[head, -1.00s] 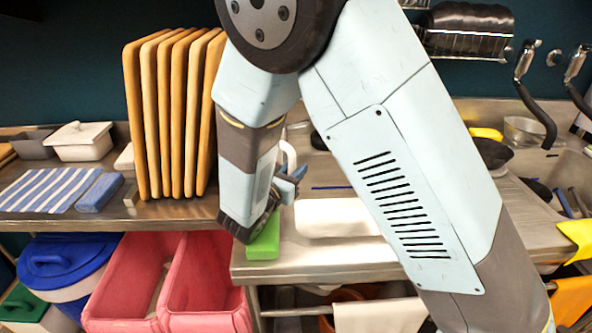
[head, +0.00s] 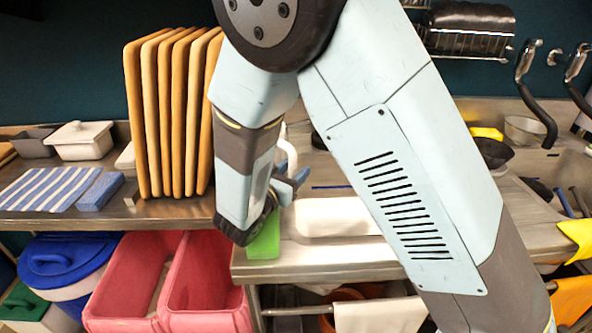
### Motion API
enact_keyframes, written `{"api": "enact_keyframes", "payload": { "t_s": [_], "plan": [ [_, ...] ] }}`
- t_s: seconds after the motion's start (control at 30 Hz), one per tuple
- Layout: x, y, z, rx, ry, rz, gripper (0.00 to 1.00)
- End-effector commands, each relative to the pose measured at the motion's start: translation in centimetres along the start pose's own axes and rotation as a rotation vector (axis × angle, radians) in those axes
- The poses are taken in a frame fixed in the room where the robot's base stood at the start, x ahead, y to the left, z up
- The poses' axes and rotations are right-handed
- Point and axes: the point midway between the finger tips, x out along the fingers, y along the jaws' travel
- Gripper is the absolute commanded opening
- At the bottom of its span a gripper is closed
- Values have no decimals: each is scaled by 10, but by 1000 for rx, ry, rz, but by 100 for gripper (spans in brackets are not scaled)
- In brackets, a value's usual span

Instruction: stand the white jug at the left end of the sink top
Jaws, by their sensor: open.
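A white curved part (head: 288,150), apparently the white jug's handle, shows just behind my gripper (head: 288,187). The rest of it is hidden by my wrist. It stands over the left end of the metal sink top (head: 325,254). My gripper is open, its blue-grey fingers pointing right, low over the left end of the sink top. Whether the fingers are around the jug or beside it, I cannot tell. My forearm hides part of the sink top's middle.
A green block (head: 265,240) lies at the front left corner of the sink top, right beside my wrist. A white tray (head: 335,217) lies to its right. Upright wooden boards (head: 160,115) stand on the left counter. Pink bins (head: 205,285) stand below.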

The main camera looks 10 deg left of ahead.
Motion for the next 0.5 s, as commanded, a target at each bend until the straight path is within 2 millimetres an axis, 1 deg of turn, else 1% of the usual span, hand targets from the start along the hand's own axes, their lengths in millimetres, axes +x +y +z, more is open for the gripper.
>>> {"api": "enact_keyframes", "payload": {
  "t_s": [0.3, 0.4, 0.5],
  "plan": [
    [-61, 0, 0, 0, 1, 3, 52],
    [-78, 0, 0, -1, 1, 3, 52],
    [-91, 0, 0, 0, 1, 2, 52]
  ]
}}
